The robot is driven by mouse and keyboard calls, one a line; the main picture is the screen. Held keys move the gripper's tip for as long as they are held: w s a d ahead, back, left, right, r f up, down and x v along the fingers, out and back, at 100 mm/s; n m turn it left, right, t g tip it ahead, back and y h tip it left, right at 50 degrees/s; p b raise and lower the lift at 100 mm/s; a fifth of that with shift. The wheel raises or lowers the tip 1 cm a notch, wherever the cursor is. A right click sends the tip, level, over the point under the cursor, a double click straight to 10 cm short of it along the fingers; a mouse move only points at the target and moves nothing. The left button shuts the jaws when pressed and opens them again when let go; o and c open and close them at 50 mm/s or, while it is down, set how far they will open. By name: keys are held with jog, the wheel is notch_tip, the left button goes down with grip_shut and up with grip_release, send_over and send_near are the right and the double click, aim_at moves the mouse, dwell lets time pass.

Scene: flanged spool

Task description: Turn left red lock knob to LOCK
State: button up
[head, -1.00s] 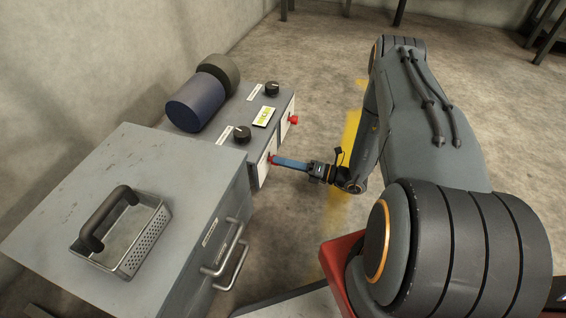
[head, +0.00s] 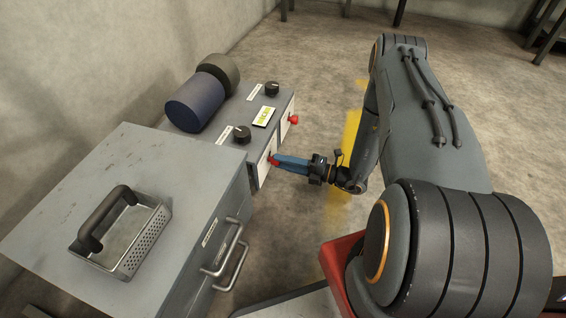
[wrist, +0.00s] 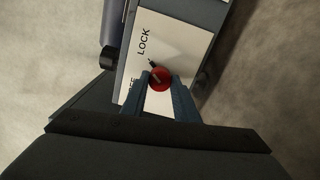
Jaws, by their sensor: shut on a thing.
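The left red lock knob (head: 273,158) is on a white plate (head: 264,166) on the front face of the grey machine, and my gripper (head: 278,160) is shut on it. In the wrist view the red knob (wrist: 159,79) sits between the two blue fingers of my gripper (wrist: 160,84). The word LOCK is printed on the plate (wrist: 180,35) above the knob, and a second label to its lower left is partly hidden by a finger. A short dark mark lies just above left of the knob. A second red knob (head: 293,119) sticks out farther back on the same face.
Two black dials (head: 242,133) and a small display (head: 264,116) are on the machine's top, beside a dark blue cylinder (head: 196,102). A grey cabinet (head: 150,150) with bar handles (head: 226,256) stands nearer, bearing a metal basket (head: 140,230). The floor right of the machine is open.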

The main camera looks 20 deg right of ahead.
jog(key=shift+w+d, duration=0.1)
jog(key=shift+d, duration=0.05)
jog(key=o, duration=1.1)
jog(key=shift+c, duration=0.2)
jog(key=p+v, duration=0.2)
jog(key=v, duration=0.5)
jog(key=shift+s+d+p, duration=0.25)
jog(key=shift+p, duration=0.15)
